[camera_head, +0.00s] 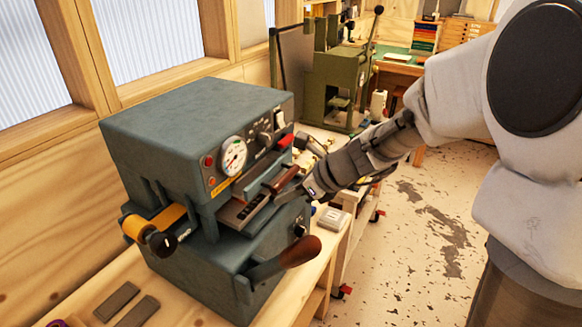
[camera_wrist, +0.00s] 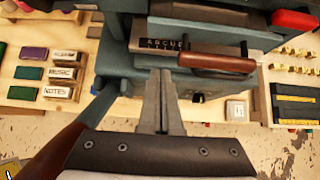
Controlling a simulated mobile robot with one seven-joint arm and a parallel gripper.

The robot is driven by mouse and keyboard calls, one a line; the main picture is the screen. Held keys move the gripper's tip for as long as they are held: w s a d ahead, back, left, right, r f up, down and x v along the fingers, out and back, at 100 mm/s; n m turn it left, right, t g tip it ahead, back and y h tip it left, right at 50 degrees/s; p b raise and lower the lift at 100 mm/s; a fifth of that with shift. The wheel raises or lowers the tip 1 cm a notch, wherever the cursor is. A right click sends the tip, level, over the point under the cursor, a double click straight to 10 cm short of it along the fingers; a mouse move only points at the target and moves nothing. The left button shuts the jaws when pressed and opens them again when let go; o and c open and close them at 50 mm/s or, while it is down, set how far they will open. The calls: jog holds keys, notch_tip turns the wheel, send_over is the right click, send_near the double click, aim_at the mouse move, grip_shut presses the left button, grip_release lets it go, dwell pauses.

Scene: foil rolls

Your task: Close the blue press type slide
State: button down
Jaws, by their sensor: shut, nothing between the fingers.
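The blue-grey press (camera_head: 190,140) stands on a wooden bench in the head view. Its slide (camera_head: 243,212) sticks out of the front, below the gauge, and carries a brown bar handle (camera_head: 286,179). In the wrist view the slide (camera_wrist: 150,44) holds a row of letter type, and the brown handle (camera_wrist: 216,63) is at its right front. My gripper (camera_head: 300,188) is at the slide's front, close to the handle. In the wrist view my gripper (camera_wrist: 160,75) is shut and empty, its tips just below the slide's front edge and left of the handle. I cannot tell whether they touch.
A lever with a brown grip (camera_head: 300,251) projects from the press front below the slide. An orange roll (camera_head: 150,230) is at its left. Labelled blocks (camera_wrist: 60,73) lie left and brass pieces (camera_wrist: 295,62) right. A green press (camera_head: 337,85) stands behind.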

aim_at(251, 185)
jog(key=w+a, duration=0.1)
jog(key=w+a+f, duration=0.1)
jog(key=a, duration=0.1)
jog(key=w+a, duration=0.1)
jog(key=shift+a+f+p, duration=0.2)
jog(key=shift+a+p, duration=0.15)
jog(key=shift+w+a+r+p, duration=0.1)
jog(key=shift+w+a+p, duration=0.1)
jog(key=shift+w+a, duration=0.35)
jog(key=shift+w+a+f+p, duration=0.1)
jog(key=shift+w+a+p, duration=0.2)
jog(key=shift+a, duration=0.4)
jog(key=shift+w+a+r+p, duration=0.15)
jog(key=shift+w+a, duration=0.25)
jog(key=shift+a, duration=0.25)
jog(key=shift+d, duration=0.1)
